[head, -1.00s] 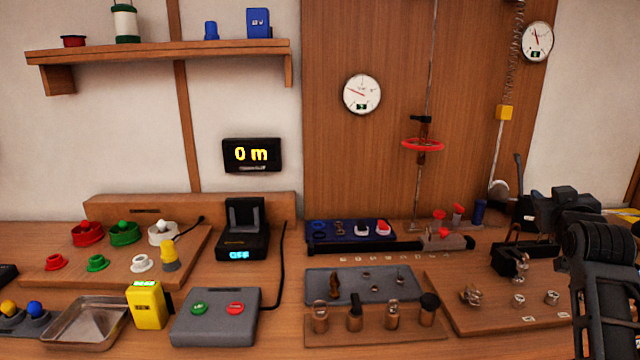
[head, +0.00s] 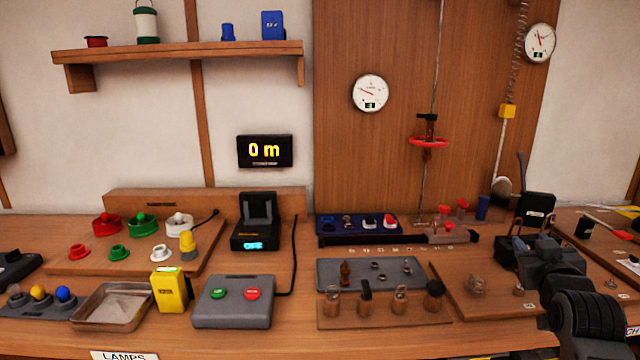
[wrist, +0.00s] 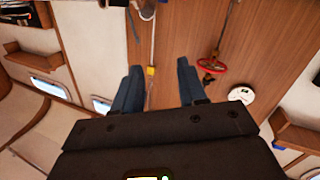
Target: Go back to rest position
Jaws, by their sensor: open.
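My gripper (wrist: 160,88) is open in the wrist view, its two dark blue fingers apart with nothing between them but a view of the wood panel and wall. In the head view my dark arm stands at the lower right, over the right part of the bench. There my gripper (head: 520,246) shows only in part, and it is in front of a small wooden board (head: 462,308) with metal pieces on it. The gripper holds nothing.
The wooden bench carries a yellow device (head: 170,290), a grey box with green and red buttons (head: 233,318), a metal tray (head: 85,318) and a grey mat (head: 410,272) with small parts. A red ring (head: 428,142) hangs on a vertical line at the panel. A shelf (head: 180,52) is above left.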

